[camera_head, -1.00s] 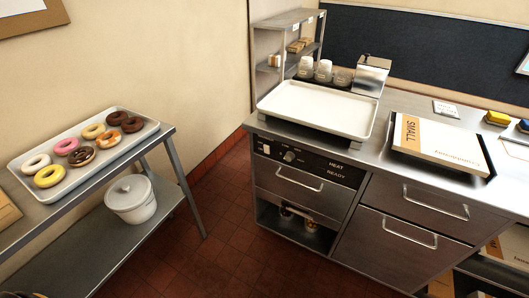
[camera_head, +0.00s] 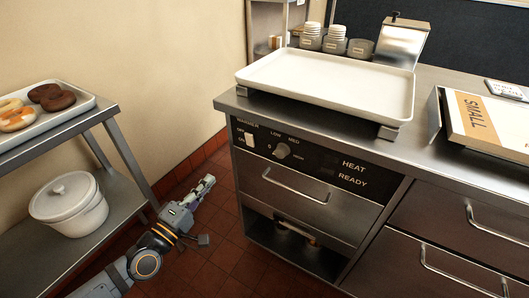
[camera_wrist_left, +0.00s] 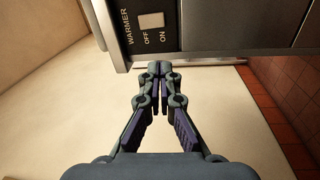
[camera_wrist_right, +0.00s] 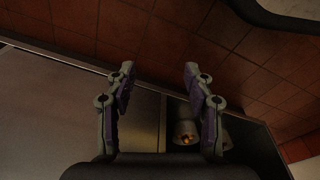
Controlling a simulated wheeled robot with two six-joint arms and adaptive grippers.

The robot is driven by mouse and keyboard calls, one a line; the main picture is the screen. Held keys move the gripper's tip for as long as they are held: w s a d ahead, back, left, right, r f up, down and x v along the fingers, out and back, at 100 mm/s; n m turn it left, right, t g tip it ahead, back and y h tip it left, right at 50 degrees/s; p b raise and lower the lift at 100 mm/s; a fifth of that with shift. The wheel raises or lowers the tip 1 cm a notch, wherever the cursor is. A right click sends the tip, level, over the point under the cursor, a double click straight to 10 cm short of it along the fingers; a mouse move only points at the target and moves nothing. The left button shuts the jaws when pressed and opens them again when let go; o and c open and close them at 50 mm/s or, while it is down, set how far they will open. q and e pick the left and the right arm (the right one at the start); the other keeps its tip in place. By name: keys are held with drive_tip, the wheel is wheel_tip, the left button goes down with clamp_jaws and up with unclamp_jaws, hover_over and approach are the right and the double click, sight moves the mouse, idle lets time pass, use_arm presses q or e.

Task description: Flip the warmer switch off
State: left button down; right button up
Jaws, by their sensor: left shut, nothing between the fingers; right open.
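The warmer switch (camera_head: 249,139) is a small white rocker at the left end of the black control panel (camera_head: 318,164) on the steel counter's front. The left wrist view shows the switch (camera_wrist_left: 151,20) close up, between the words WARMER, OFF and ON. I cannot tell which way it is tipped. My left gripper (camera_head: 207,183) is shut and empty, below and left of the panel; its fingertips (camera_wrist_left: 159,68) are apart from the switch. My right gripper (camera_wrist_right: 158,72) is open and empty in the right wrist view, and is not in the head view.
A round knob (camera_head: 282,151) sits right of the switch. A drawer handle (camera_head: 296,187) sticks out below the panel. A white tray (camera_head: 330,82) stands on the counter above. A steel cart (camera_head: 118,130) with a lidded white pot (camera_head: 68,203) stands at left. Floor between is clear.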

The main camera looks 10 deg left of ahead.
use_arm(q)
drive_tip(key=shift+s+d+r+n+h, duration=0.2)
drive_tip(key=shift+d+r+n+h, duration=0.15)
drive_tip(key=shift+d+r, duration=0.6)
use_arm(e)
drive_tip(key=shift+w+r, duration=0.15)
drive_tip(key=shift+w, duration=0.45)
use_arm(q)
drive_tip(key=shift+w, duration=0.1)
approach(248, 137)
drive_tip(key=x, duration=0.7)
drive_tip(key=shift+a+f+p, duration=0.1)
drive_tip(key=shift+f+p, duration=0.05)
drive_tip(key=shift+p, duration=0.25)
use_arm(e)
drive_tip(key=shift+s+d+f, duration=0.15)
drive_tip(key=shift+s+f, duration=0.15)
drive_tip(key=shift+f, duration=0.3)
drive_tip(key=shift+s+d+f, duration=0.15)
drive_tip(key=shift+s+f, duration=0.15)
drive_tip(key=shift+f, duration=0.3)
